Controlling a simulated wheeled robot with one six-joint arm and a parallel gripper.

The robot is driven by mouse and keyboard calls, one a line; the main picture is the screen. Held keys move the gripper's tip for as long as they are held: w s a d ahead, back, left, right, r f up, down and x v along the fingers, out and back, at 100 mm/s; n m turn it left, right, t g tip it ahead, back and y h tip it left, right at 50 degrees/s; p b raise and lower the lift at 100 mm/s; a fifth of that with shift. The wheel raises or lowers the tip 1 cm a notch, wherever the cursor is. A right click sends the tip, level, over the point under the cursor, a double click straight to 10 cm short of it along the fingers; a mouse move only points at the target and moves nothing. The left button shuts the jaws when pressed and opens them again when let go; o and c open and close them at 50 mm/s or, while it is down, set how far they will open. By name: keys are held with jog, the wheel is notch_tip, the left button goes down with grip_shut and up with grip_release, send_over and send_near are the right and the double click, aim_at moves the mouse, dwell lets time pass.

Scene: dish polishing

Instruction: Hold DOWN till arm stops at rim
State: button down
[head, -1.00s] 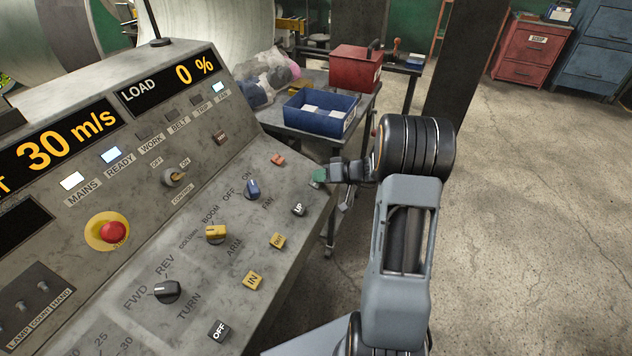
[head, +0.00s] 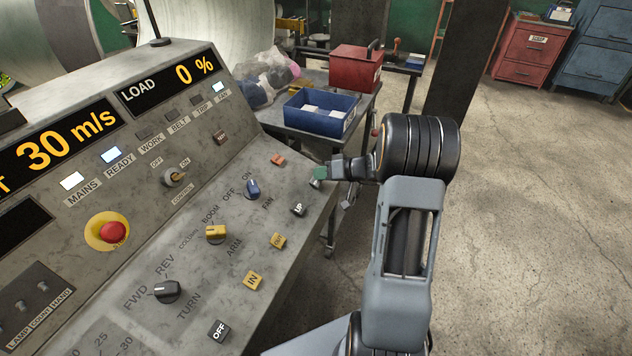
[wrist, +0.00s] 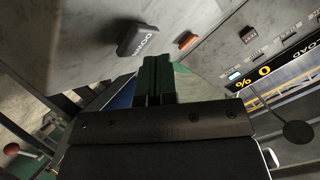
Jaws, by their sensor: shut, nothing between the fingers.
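The dark DOWN button (wrist: 137,38) stands out from the grey panel in the wrist view, at upper left of my fingers. My gripper (wrist: 156,68) has its green fingers shut together with nothing between them. The fingertips appear beside the button, and I see no clear contact. In the head view my gripper (head: 319,173) is at the right edge of the sloping panel, above the UP button (head: 299,209). There the DOWN button is mostly hidden by the gripper. The rim that the arm stops at is not identifiable.
The control panel (head: 130,215) carries several knobs and buttons, including a red stop button (head: 113,232). MAINS, READY and FAN lamps are lit. LOAD reads 0 %, and another display reads 30 m/s. Behind stand a blue bin (head: 320,118) and a red box (head: 355,68). Open floor lies right.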

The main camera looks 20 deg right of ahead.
jog(key=shift+r, duration=0.25)
jog(key=shift+d, duration=0.1)
jog(key=r, duration=0.1)
jog(key=s+r, duration=0.1)
jog(key=r, duration=0.1)
jog(key=d+r+p, duration=0.1)
jog(key=shift+s+r, duration=0.2)
jog(key=shift+r, duration=0.15)
dwell(0.6)
